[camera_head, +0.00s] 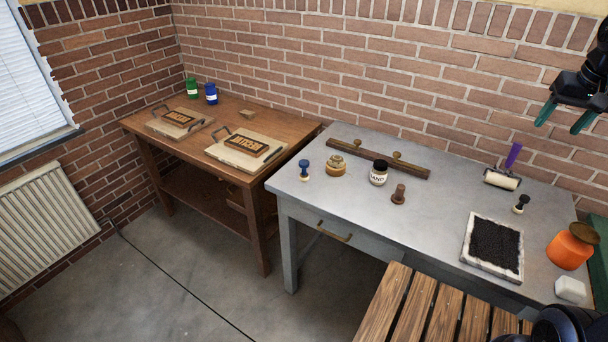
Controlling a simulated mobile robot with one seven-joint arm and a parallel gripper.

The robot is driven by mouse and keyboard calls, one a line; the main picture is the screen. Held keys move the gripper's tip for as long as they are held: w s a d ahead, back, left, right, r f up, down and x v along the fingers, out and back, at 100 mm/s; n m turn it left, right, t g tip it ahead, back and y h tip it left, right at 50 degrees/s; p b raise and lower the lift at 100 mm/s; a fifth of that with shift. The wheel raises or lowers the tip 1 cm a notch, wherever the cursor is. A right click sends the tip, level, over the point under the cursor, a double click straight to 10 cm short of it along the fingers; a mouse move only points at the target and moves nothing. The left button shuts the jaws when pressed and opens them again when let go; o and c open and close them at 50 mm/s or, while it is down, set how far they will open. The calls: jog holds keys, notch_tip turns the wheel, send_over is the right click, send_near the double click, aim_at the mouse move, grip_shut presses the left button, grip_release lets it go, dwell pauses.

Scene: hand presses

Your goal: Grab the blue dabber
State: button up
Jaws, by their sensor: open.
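The blue dabber (305,169) stands upright near the left end of the grey metal table (330,205). It has a dark blue knob-like handle and a pale lower part. Nothing touches it. A brown dabber (398,194) stands further right on the same table, and a black one (520,204) stands near the right side. My gripper (564,120) is at the upper right, open and empty, with green fingertips. It is high and far to the right of the blue dabber.
Beside the blue dabber stand an amber jar (336,168) and a white-labelled jar (379,173). A wooden bar (372,157) lies behind them. A black-filled tray (466,250), roller (502,180) and orange container (568,249) are right. A wooden table (222,117) with presses stands left. A slatted wooden surface (415,310) is in front.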

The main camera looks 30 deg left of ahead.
jog(key=w+a+f+n+g, duration=0.1)
jog(key=w+a+f, duration=0.15)
jog(key=a, duration=0.85)
jog(key=w+a+f+n, duration=0.15)
jog(key=w+a, duration=0.25)
jog(key=a, duration=0.6)
jog(key=w+a+f+n+g, duration=0.1)
jog(key=w+a+f, duration=0.2)
jog(key=a, duration=0.8)
jog(key=n+g, duration=0.1)
jog(key=n, duration=0.2)
send_over(304, 162)
jog(key=shift+h, duration=0.4)
jog(key=f, duration=1.9)
jog(key=shift+w+d+f, duration=0.1)
jog(key=shift+w, duration=0.2)
jog(key=shift+s+a+f, duration=0.2)
jog(key=shift+f, duration=0.25)
jog(key=shift+s+d+f, duration=0.1)
jog(key=shift+f, duration=2.5)
jog(key=shift+s+d+f, duration=0.1)
jog(key=shift+f, duration=2.45)
jog(key=c, duration=1.1)
jog(key=shift+a+r, duration=0.1)
jog(key=shift+r, duration=0.05)
